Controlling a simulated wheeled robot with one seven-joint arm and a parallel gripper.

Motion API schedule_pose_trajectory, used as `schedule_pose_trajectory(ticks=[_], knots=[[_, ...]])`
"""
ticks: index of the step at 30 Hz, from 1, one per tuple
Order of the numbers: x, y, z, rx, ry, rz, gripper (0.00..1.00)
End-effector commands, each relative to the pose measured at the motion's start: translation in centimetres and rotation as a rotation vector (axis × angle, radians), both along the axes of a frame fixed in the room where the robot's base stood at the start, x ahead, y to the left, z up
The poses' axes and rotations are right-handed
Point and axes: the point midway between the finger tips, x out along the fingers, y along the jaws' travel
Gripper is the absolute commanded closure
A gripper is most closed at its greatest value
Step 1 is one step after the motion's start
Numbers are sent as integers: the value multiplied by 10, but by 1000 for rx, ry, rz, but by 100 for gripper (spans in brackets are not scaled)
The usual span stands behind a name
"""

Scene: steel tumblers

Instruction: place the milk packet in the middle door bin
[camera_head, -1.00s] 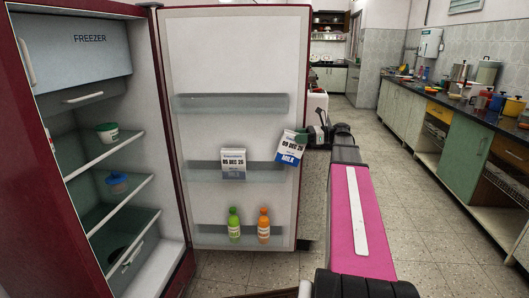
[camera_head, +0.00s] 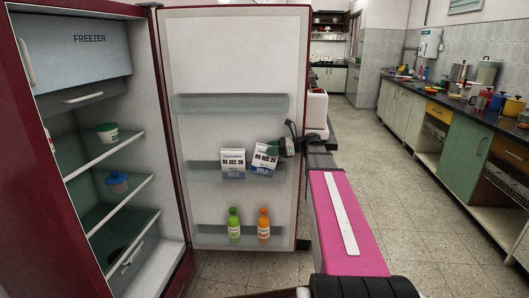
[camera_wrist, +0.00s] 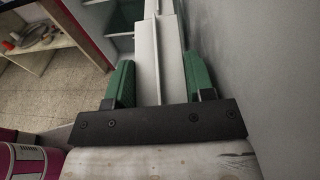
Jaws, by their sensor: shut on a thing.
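The milk packet (camera_head: 265,157), white with a printed date, is in my gripper (camera_head: 282,148) at the right end of the middle door bin (camera_head: 204,170). It is tilted, and its lower part shows dimmed behind the bin's see-through front. I cannot tell whether it touches the bin floor. A second, similar packet (camera_head: 232,158) stands upright in the same bin just left of it. In the wrist view, my gripper's green fingers (camera_wrist: 158,84) are on both sides of the white packet (camera_wrist: 147,60).
The upper door bin (camera_head: 230,103) is empty. The lower bin holds a green bottle (camera_head: 234,226) and an orange bottle (camera_head: 263,226). The open fridge's shelves (camera_head: 110,155) are at left. A counter (camera_head: 460,110) runs along the right, with clear floor before it.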

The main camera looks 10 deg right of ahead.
Motion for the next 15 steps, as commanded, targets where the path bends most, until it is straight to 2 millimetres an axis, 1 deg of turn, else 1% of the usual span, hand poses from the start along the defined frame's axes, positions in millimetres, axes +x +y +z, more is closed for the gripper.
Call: schedule_pose_trajectory(ticks=[6,11,12,15], knots=[[4,21,5,-146,26,1,100],[6,33,7,-236,44,1,100],[6,32,1,-235,47,0,100],[6,31,-7,-232,48,1,100]])
